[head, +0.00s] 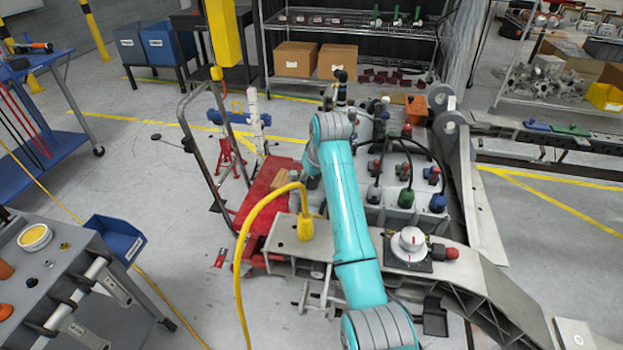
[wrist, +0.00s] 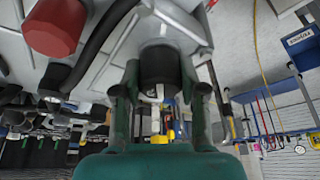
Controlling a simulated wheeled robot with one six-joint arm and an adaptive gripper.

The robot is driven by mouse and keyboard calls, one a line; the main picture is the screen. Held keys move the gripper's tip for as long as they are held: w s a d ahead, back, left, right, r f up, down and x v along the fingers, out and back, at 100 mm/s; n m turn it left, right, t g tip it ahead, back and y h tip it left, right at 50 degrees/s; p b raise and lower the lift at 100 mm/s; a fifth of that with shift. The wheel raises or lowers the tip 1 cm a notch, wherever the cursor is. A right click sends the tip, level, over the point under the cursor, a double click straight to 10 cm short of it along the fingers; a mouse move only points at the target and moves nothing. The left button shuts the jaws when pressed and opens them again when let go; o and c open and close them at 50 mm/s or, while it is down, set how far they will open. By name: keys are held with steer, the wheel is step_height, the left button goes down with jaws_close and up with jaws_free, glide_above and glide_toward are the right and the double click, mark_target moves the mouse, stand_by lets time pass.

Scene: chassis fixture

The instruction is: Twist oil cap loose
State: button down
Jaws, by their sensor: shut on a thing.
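In the wrist view, my dark green gripper (wrist: 160,80) has its two fingers on either side of a dark, round cap (wrist: 158,63), which I take for the oil cap. The fingers are shut on it, and it still sits against the pale grey engine block. I cannot tell from these frames whether it has turned. In the head view, my teal arm reaches over the battery and engine area, and the gripper and this cap cannot be made out there.
A red cap (wrist: 54,24) and a black hose lie close beside the gripper in the wrist view. In the head view, the grey unit with coloured caps (head: 400,185) is right of my arm. A yellow cable (head: 243,240) loops to the left; a white knob (head: 409,240) sits in front.

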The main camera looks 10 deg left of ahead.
steer(key=shift+f+n+g, duration=0.1)
steer(key=shift+n+g, duration=0.3)
steer(key=shift+n, duration=0.8)
steer(key=shift+y, duration=0.3)
steer(key=shift+w+d+n+g, duration=0.15)
steer(key=shift+n+g, duration=0.25)
steer(key=shift+n, duration=0.6)
steer(key=shift+f+n+g+y, duration=0.1)
steer(key=shift+n+g+y, duration=0.25)
steer(key=shift+n, duration=0.65)
steer(key=n, duration=0.2)
steer(key=n+g, duration=0.1)
steer(key=n, duration=0.1)
steer(key=shift+f+g, duration=0.1)
steer(key=shift+g, duration=0.15)
